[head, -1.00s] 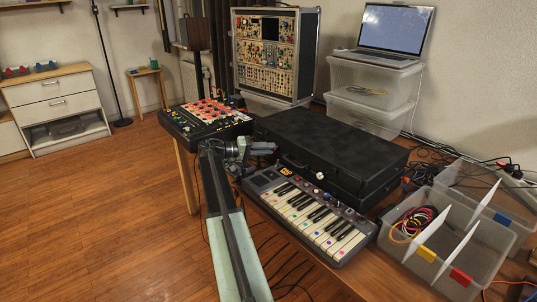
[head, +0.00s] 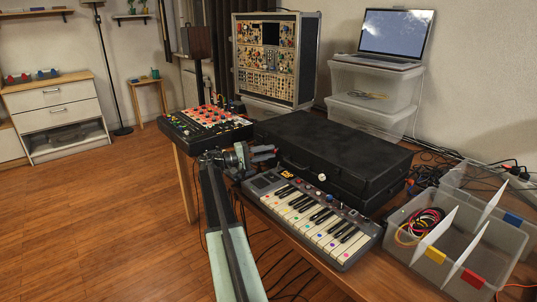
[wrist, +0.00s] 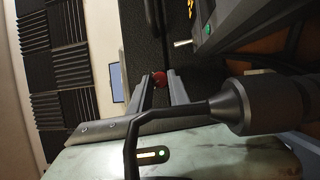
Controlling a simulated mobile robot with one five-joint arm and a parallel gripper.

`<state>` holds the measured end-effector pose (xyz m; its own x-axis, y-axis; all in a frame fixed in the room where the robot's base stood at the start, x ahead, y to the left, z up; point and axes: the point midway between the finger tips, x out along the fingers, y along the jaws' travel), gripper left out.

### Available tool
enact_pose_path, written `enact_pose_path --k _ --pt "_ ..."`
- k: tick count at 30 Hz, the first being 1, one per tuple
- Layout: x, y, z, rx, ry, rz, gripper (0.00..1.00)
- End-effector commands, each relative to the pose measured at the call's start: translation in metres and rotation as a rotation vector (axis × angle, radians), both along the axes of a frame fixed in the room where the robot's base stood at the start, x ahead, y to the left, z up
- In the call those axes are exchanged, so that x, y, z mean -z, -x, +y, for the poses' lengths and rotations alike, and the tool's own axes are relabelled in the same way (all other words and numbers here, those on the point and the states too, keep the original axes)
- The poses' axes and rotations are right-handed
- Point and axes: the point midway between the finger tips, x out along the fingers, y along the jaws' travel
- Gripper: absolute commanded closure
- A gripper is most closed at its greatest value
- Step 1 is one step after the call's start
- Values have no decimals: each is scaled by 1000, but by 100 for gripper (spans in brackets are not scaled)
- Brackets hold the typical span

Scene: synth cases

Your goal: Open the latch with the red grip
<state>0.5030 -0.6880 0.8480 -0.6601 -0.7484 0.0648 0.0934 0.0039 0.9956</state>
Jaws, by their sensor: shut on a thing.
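The black case (head: 335,140) lies shut on the table behind the keyboard. My gripper (head: 274,153) is at the front left part of the case. In the wrist view, the red grip (wrist: 160,80) sits between the fingertips of my gripper (wrist: 160,75), which are shut on it against the dark case side (wrist: 135,45). A pale latch part (head: 322,177) shows further right on the case front; a pale piece also shows in the wrist view (wrist: 182,43).
A keyboard (head: 315,218) lies close in front of the case. A mixer with red pads (head: 205,122) stands to the left. Clear bins (head: 425,262) with cables stand at the right. The floor on the left is open.

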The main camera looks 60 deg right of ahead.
Motion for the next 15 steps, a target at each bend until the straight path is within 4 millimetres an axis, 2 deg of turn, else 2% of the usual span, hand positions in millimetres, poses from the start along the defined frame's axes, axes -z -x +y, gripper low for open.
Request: enact_pose_path --k 9,10,12,15 --pt "2 0 2 2 -4 -3 100" --pt "2 0 2 2 -4 -3 75" --pt "1 0 2 2 -3 -3 56" --pt "1 0 1 2 -2 -2 56"
